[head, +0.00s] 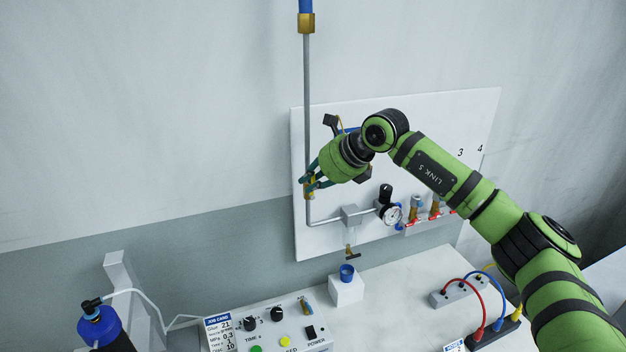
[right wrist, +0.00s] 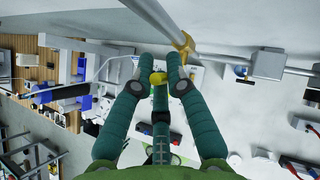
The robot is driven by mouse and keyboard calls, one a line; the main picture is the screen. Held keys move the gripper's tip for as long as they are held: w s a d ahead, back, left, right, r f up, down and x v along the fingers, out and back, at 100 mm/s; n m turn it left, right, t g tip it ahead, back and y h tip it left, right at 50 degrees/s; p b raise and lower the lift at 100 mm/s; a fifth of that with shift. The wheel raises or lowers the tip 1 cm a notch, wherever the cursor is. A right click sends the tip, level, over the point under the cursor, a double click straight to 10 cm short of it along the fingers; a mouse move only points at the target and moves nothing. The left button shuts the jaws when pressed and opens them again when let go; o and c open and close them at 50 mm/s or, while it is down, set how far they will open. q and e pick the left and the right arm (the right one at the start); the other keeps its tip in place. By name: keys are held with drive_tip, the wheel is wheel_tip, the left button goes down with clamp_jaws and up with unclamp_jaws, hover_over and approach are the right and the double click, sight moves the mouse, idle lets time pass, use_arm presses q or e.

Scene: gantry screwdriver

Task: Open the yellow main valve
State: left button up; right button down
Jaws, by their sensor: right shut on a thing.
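The yellow main valve (head: 310,192) sits low on the vertical grey pipe at the left edge of the white wall panel. My right gripper (head: 310,182) reaches the valve from the right. The gripper hides part of the valve in the head view. My left gripper is not in view.
The white panel (head: 322,240) carries a pressure gauge (head: 391,215) and red-handled valves (head: 435,212). Cables plug into a grey strip (head: 459,291) at right.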

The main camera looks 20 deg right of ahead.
drive_tip(key=shift+f, duration=0.15)
drive_tip(key=c, duration=1.2)
unclamp_jaws()
drive_tip(key=v, duration=1.2)
